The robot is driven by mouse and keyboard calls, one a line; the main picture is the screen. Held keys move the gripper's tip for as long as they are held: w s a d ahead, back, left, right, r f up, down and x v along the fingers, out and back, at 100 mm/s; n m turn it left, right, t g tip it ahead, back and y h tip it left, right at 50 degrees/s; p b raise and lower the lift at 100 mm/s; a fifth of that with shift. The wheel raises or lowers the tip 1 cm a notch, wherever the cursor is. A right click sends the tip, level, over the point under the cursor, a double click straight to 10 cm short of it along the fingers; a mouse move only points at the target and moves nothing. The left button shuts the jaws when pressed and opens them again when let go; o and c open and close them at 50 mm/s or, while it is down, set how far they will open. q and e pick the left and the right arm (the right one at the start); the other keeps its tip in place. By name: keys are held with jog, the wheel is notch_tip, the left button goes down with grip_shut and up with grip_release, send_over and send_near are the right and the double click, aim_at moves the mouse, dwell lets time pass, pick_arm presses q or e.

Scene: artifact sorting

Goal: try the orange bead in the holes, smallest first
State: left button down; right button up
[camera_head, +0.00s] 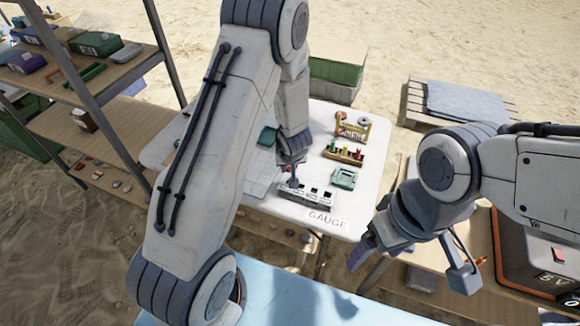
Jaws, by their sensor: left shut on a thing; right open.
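The gauge block (320,199) is a pale grey bar with a row of dark holes, on the white table by the printed word GAUGE. My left gripper (291,182) points down at the left end of the block. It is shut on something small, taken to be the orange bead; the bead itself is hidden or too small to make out. I cannot tell whether the fingertips touch the block. My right gripper (366,252) is open and empty, off the table's front right corner.
A green tray (344,178), a rack with coloured pieces (343,153) and a yellow frame (352,127) stand behind the gauge on the white table (375,165). A shelf (105,75) stands left. A dark case (535,250) is at right.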

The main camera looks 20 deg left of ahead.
pick_arm(q)
jog(key=shift+f+b, duration=2.1)
jog(key=shift+b, duration=0.15)
jog(key=shift+f, duration=0.3)
jog(key=shift+f, duration=0.15)
dwell(0.4)
jog(key=shift+c, duration=1.3)
grip_release()
jog(key=shift+r+p, duration=3.05)
jog(key=shift+p, duration=0.5)
